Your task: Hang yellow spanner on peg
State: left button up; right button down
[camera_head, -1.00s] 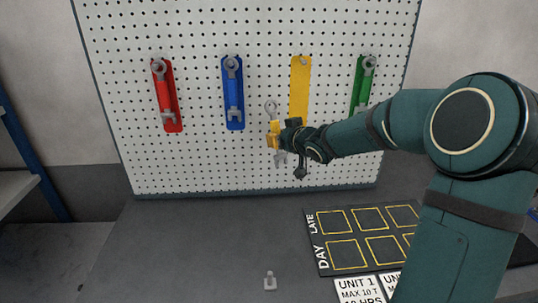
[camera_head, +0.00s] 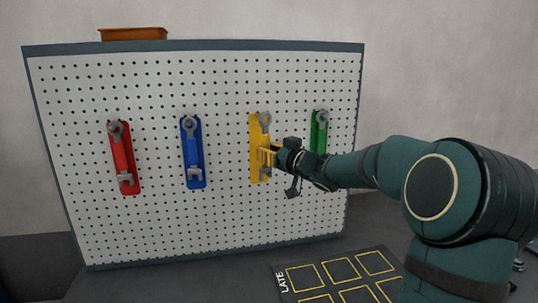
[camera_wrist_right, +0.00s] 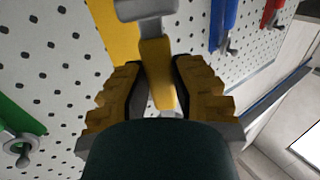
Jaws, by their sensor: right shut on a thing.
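The yellow spanner (camera_head: 265,133) has grey ends and a yellow handle. In the head view it is upright in front of the yellow panel (camera_head: 254,160) on the pegboard. Its grey ring (camera_head: 265,118) is at the panel's top end, where the peg is hidden; I cannot tell whether the ring is around the peg. My right gripper (camera_head: 268,157) is shut on the handle. The right wrist view shows the yellow handle (camera_wrist_right: 156,65) between the gripper's fingers (camera_wrist_right: 157,80), with one grey end above. My left gripper is not in view.
Red (camera_head: 122,160), blue (camera_head: 191,155) and green (camera_head: 319,132) panels on the pegboard (camera_head: 222,200) each carry a spanner. The green one is close on the right of my gripper. A marked mat (camera_head: 334,287) lies on the table. An orange bin (camera_head: 134,33) shows behind the board.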

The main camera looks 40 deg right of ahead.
aim_at(255, 145)
jog(key=shift+w+d+f+p, duration=0.1)
jog(key=shift+w+d, duration=0.4)
jog(key=shift+w, duration=0.45)
jog(key=shift+w+d+p, duration=0.15)
jog(key=shift+w+d, duration=0.3)
jog(key=shift+w, duration=0.5)
jog(key=shift+w+d+f+p, duration=0.1)
jog(key=shift+w+d, duration=0.4)
jog(key=shift+w, duration=0.45)
jog(key=shift+w+d+f+p, duration=0.2)
jog(key=shift+w+d+p, duration=0.1)
jog(key=shift+w+p, duration=0.15)
jog(key=shift+w+d+f, duration=0.1)
jog(key=shift+w+f, duration=0.05)
jog(key=shift+f, duration=0.1)
jog(key=shift+p, duration=0.3)
jog(key=c, duration=0.8)
grip_release()
jog(key=shift+c, duration=0.2)
jog(key=shift+f, duration=0.1)
